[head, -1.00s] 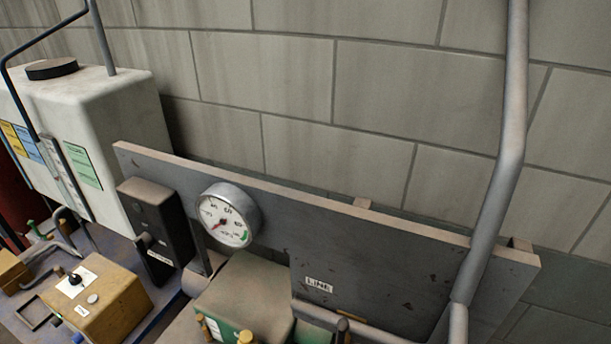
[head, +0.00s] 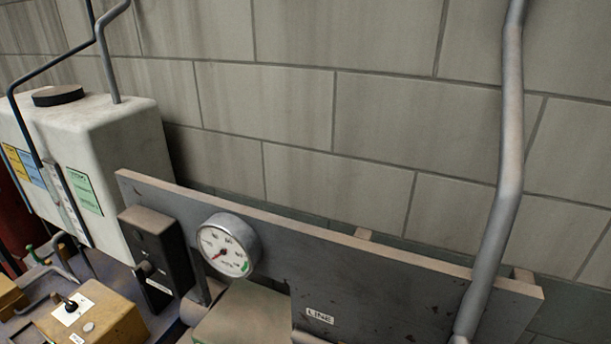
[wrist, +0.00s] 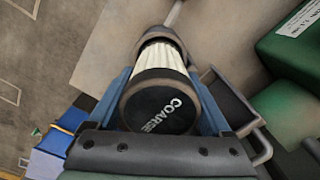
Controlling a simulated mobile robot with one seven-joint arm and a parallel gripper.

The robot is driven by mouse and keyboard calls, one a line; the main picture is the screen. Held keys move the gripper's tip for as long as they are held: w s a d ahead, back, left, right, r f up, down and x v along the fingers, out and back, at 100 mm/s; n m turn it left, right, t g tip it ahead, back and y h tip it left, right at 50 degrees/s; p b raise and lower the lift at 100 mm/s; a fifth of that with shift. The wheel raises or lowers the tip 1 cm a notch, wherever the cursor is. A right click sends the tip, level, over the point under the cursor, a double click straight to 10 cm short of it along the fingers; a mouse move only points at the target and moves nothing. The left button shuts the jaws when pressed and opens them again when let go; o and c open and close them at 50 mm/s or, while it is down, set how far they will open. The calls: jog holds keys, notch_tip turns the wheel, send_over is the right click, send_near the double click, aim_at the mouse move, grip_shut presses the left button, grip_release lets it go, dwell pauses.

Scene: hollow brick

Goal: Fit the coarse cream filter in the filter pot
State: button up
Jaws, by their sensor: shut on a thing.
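The coarse filter (wrist: 160,106) shows in the wrist view, with a black end cap lettered COARSE towards the camera. Its pleated cream body (wrist: 160,60) lies beyond the cap, with a dark ring at the far end. My gripper (wrist: 160,74) is shut on the filter, one blue finger on each side. I cannot make out a filter pot in either view. The head view does not show my gripper or the filter.
In the wrist view a green box (wrist: 293,35) lies at upper right and a dark tray-like part (wrist: 228,101) right of the filter. The head view shows a pressure gauge (head: 228,245), a grey panel (head: 390,293), a white tank (head: 120,125), a pipe (head: 508,150) and a block wall.

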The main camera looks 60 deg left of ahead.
jog(key=shift+f+b, duration=1.8)
jog(key=shift+f, duration=0.8)
jog(key=o, duration=1.4)
jog(key=shift+c, duration=0.2)
jog(key=shift+r, duration=0.1)
notch_tip(320, 180, up, 13)
jog(key=shift+f+b, duration=0.1)
jog(key=shift+b, duration=0.5)
